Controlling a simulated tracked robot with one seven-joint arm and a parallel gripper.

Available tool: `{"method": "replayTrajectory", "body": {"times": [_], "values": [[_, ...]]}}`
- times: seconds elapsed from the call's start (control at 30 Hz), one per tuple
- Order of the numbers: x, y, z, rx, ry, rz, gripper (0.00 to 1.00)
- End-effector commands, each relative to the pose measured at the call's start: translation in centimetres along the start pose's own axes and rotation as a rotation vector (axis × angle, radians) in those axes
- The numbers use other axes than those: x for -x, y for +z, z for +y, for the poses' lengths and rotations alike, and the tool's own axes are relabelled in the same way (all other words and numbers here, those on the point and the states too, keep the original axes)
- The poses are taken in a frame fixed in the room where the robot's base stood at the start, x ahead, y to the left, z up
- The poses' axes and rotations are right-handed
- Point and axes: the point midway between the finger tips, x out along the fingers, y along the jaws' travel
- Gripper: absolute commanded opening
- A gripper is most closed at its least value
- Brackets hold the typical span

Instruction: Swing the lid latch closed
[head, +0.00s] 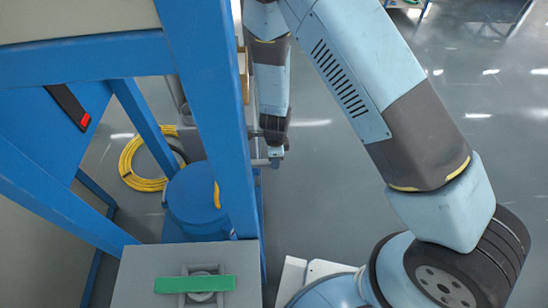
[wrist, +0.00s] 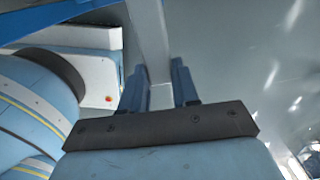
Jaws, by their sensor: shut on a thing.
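My gripper (head: 275,160) hangs down at the end of my arm, behind the blue post in the head view. In the wrist view its two blue fingers (wrist: 160,88) stand on either side of a grey bar (wrist: 149,38). They are shut on this bar, which looks like the lid latch. In the head view a short grey bar (head: 259,162) reaches from behind the post to my gripper. The post hides most of the latch and its lid, so I cannot tell how far the latch has swung.
The blue frame post (head: 217,110) stands close left of my arm. A round blue drum (head: 190,195) and a yellow cable coil (head: 133,170) lie beyond it. A grey box top with a green bar (head: 195,284) is at the front. The floor to the right is clear.

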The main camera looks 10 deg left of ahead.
Motion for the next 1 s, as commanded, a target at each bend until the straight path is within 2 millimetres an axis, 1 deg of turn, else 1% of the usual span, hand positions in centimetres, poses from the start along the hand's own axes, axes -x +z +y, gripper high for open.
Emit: {"method": "replayTrajectory", "body": {"times": [0.4, 0.43, 0.6, 0.67, 0.9, 1.0], "values": [[-0.02, -0.02, 0.25, -0.012, 0.005, 0.000, 0.00], [-0.02, -0.02, 0.25, -0.012, 0.005, 0.000, 0.33], [-0.02, -0.02, 0.19, -0.010, 0.003, 0.000, 0.49], [-0.02, -0.02, 0.17, -0.010, 0.003, 0.000, 0.55], [0.02, -0.03, 0.12, -0.009, 0.002, 0.000, 0.55], [0.39, -0.02, 0.08, -0.009, 0.001, 0.000, 0.55]]}}
